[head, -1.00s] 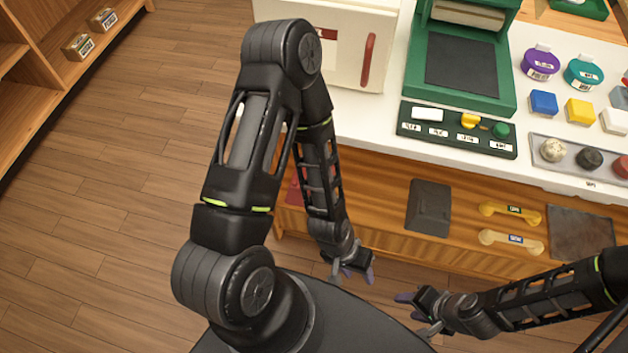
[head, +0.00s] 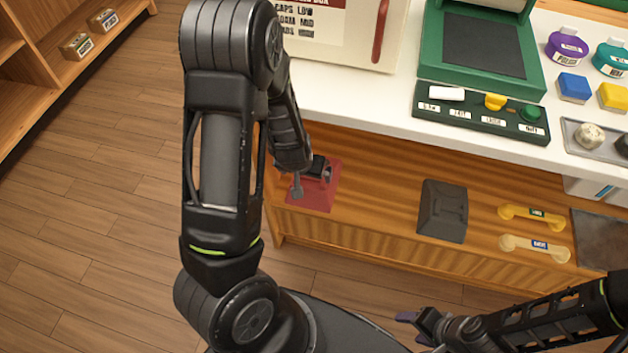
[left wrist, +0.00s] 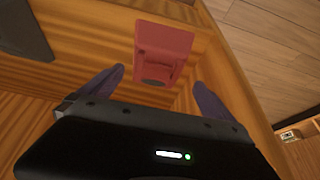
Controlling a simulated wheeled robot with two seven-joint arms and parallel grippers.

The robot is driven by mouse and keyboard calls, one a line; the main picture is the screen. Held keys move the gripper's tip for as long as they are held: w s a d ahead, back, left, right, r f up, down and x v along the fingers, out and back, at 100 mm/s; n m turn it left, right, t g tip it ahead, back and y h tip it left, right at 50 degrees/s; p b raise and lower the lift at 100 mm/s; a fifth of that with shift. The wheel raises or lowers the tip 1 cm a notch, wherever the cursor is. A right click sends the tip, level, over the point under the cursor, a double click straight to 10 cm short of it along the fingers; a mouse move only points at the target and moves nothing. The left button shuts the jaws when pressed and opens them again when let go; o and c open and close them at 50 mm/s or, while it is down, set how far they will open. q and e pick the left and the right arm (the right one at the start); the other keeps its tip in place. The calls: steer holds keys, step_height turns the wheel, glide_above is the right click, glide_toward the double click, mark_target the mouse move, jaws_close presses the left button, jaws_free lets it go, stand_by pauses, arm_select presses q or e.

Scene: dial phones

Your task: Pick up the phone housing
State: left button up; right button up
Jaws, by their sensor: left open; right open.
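A red phone housing (head: 314,198) lies on the wooden lower shelf under the counter, partly hidden by my left gripper (head: 311,182). In the left wrist view the red housing (left wrist: 163,45) lies beyond the two spread fingers of the left gripper (left wrist: 158,78), roughly centred between them. The left gripper is open and empty, above the housing and apart from it. A black phone housing (head: 443,208) lies farther right on the same shelf and shows at the left wrist view's top left (left wrist: 20,30). My right gripper (head: 414,328) is open and empty near the bottom edge.
The white counter (head: 370,112) overhangs the shelf, carrying a green machine (head: 480,85) and a labelled dark panel (head: 480,113). Shelf between the housings is clear.

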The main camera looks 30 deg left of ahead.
mark_target(310, 180)
arm_select(q)
steer(key=shift+b+x, duration=0.3)
steer(key=shift+x, duration=0.85)
steer(key=shift+f, duration=0.1)
steer(key=b+x, duration=0.1)
steer(key=x, duration=0.3)
steer(key=shift+b, duration=0.35)
steer(key=shift+w+f, duration=0.2)
steer(key=shift+f, duration=0.3)
steer(key=c, duration=1.8)
